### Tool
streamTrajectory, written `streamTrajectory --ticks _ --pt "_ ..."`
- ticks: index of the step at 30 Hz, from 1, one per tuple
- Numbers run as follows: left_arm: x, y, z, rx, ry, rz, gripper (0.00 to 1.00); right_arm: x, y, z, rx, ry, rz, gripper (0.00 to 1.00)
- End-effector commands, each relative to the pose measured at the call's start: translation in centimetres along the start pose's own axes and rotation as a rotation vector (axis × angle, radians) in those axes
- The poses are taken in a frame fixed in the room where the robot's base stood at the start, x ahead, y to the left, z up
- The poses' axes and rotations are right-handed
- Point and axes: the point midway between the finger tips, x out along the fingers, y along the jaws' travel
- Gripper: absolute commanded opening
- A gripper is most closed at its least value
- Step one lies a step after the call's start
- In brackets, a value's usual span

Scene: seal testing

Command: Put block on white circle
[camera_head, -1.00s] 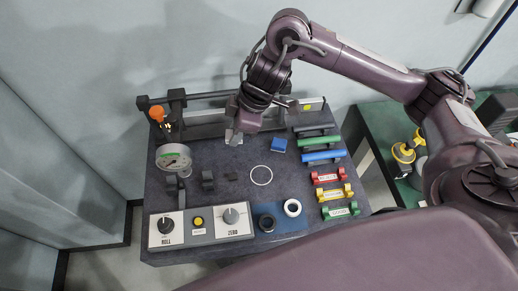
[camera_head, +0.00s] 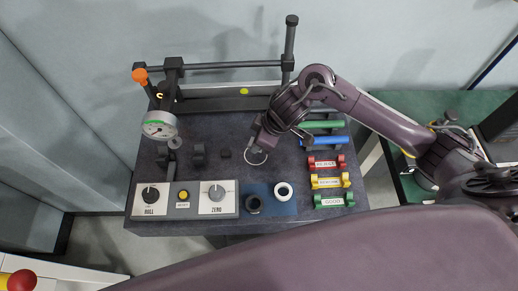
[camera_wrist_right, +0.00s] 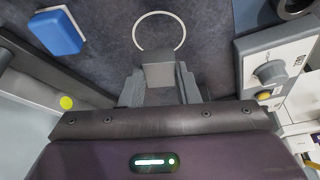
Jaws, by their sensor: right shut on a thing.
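My right gripper (camera_head: 259,143) is low over the table at the white circle (camera_head: 256,156). The white circle (camera_wrist_right: 160,34) is a thin ring outline on the dark tabletop. The block's front end overlaps the ring's near edge in this view; whether it touches the table I cannot tell. In the head view the gripper and arm hide the block and part of the ring. My left gripper is not in view.
A blue block (camera_wrist_right: 55,32) lies left of the ring in the wrist view. A control panel (camera_head: 185,200) with knobs, a blue mat (camera_head: 284,208) with two rings, and coloured handles (camera_head: 330,181) surround the spot. A dial gauge (camera_head: 159,125) stands left.

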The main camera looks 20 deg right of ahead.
Motion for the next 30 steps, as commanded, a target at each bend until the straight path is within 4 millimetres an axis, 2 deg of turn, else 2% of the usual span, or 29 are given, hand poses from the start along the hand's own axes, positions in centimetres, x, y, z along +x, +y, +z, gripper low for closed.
streamTrajectory --ticks 1,4,10,23,24,29,30 --pt "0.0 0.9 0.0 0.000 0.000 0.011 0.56 0.3 0.0 0.1 0.000 0.000 -0.001 0.00" --pt "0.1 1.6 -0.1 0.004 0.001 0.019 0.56 1.2 -0.1 0.5 0.001 -0.001 -0.001 0.00" --pt "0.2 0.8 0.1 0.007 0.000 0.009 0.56 3.9 0.0 1.6 0.001 -0.001 0.000 0.00" --pt "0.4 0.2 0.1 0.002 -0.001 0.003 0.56 4.6 0.0 1.8 -0.001 0.001 0.001 0.00" --pt "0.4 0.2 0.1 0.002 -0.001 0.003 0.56 4.7 0.0 1.9 -0.001 0.000 0.001 0.30" --pt "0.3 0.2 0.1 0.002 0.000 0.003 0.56 4.6 0.0 1.9 -0.001 0.000 0.001 0.50" --pt "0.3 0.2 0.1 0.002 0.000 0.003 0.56 4.6 0.0 1.9 -0.001 0.000 0.001 0.50"
